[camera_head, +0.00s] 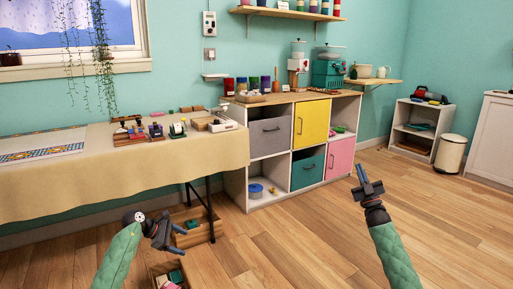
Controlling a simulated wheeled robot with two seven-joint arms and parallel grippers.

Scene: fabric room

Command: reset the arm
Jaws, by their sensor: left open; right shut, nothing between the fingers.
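My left gripper (173,234) is at the lower left, in front of the cloth-covered table and above the wooden boxes on the floor. Its jaws are open and hold nothing. My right gripper (362,176) is right of centre, raised above the bare floor in front of the cube shelf. Its fingers are shut, point up and are empty. Both arms show green padded sleeves and come in from the bottom edge. The two grippers are well apart.
A table (50,193) with a beige cloth stands at the left, with small items on it. A white cube shelf (233,183) with coloured drawers stands at the back. Wooden boxes (199,234) lie near my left gripper. A bin (449,155) stands far right. The right floor is clear.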

